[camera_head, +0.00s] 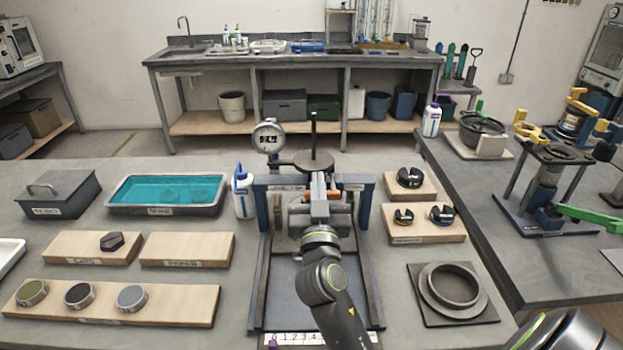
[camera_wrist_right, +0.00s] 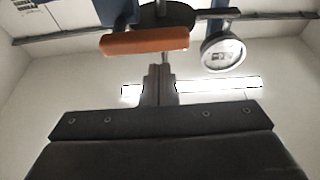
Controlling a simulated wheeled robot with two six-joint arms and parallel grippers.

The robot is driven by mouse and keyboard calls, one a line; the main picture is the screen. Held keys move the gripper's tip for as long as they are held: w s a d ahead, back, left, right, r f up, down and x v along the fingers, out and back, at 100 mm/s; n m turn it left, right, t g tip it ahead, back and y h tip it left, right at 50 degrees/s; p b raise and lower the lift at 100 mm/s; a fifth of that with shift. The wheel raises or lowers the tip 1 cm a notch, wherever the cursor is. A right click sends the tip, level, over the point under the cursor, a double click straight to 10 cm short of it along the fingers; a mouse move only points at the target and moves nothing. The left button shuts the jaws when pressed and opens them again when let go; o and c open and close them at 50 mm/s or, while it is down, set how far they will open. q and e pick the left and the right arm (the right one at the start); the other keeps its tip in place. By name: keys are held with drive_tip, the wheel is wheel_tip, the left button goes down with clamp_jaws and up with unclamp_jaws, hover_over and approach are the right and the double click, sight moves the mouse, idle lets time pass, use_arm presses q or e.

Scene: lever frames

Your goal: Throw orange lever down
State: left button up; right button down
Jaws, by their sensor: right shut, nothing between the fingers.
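The orange lever (camera_wrist_right: 145,40) is a rounded bar seen close up in the right wrist view, lying across above my fingertips. In the head view only small orange parts of the lever (camera_head: 333,193) show, inside the blue-framed press stand (camera_head: 366,200), mostly hidden behind my gripper. My right gripper (camera_head: 320,190) is shut and empty in front of the stand. In the wrist view its closed fingers (camera_wrist_right: 160,72) point at the lever from just below it in the picture; I cannot tell whether they touch. My left gripper is not in view.
A round dial gauge (camera_head: 268,137) stands at the stand's upper left. A white and blue bottle (camera_head: 242,192) is close to its left side, beside a teal-filled tray (camera_head: 168,193). Wooden blocks with black parts (camera_head: 424,224) stand to the right. A ringed plate (camera_head: 452,294) lies front right.

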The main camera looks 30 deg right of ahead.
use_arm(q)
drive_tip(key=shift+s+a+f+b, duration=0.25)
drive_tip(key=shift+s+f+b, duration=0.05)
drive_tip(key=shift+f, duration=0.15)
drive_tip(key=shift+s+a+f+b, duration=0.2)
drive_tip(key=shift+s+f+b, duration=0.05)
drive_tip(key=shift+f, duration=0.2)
use_arm(e)
drive_tip(key=shift+s+a+f, duration=0.15)
drive_tip(key=shift+f, duration=0.4)
drive_tip(key=shift+s+a+f, duration=0.1)
drive_tip(key=shift+f, duration=0.4)
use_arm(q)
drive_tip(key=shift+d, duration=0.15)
use_arm(e)
drive_tip(key=shift+f+n, duration=0.1)
drive_tip(key=shift+n, duration=0.3)
